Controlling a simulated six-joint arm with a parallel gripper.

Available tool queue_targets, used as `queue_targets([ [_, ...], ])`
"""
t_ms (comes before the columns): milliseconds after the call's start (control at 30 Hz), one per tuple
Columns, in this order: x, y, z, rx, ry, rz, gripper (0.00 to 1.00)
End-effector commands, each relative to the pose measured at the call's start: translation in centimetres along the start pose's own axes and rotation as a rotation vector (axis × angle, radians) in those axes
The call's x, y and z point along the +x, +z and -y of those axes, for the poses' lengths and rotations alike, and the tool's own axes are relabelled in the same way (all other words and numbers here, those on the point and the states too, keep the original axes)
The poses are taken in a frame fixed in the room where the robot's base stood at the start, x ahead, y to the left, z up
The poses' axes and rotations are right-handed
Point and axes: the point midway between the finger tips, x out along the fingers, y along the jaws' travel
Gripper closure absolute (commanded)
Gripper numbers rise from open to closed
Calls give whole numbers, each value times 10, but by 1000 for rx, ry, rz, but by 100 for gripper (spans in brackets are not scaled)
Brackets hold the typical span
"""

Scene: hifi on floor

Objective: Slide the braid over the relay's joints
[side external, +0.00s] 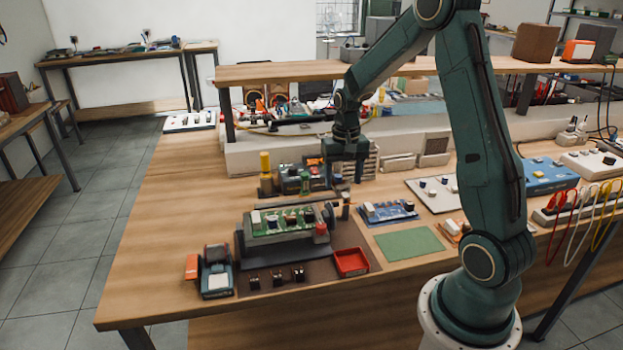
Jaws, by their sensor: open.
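A green circuit board (277,221) with several small parts sits raised in a dark holder (243,245) on a brown mat (340,236). I cannot tell which part on it is the relay, and its joints are too small to make out. I cannot pick out the braid for certain. My gripper (344,178) points down behind the board, beside a dark device (297,180) with small coloured parts. Its fingers are small and partly lost against the dark things there; it is open, with nothing seen between them.
A red tray (351,262) and several small dark parts lie on the mat's front. An orange and grey device (215,272) stands at left. A blue board (389,212) and green pad (408,243) lie at right. The table's left side is clear.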

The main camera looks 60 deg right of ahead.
Motion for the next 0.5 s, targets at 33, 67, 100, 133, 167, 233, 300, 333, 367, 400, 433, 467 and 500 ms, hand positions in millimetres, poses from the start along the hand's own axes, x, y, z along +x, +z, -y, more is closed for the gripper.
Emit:
queue_targets([
  [33, 5, 1, 0, 0, 1, 3, 38],
  [67, 7, 1, 0, 0, 1, 3, 38],
  [100, 9, 1, 0, 0, 0, 2, 38],
  [133, 11, 0, 0, 0, 0, 1, 38],
  [167, 12, 0, 0, 0, 0, 1, 38],
  [233, 14, 1, 0, 0, 0, 1, 38],
  [300, 14, 1, 0, 0, 0, 1, 38],
  [333, 15, 0, 0, 0, 0, 1, 38],
  [367, 15, 0, 0, 0, 0, 1, 38],
  [400, 14, 0, 0, 0, 0, 1, 38],
  [433, 14, 0, 0, 0, 0, 1, 38],
  [467, 14, 0, 0, 0, 0, 1, 38],
  [500, 14, 0, 0, 0, 0, 1, 38],
])
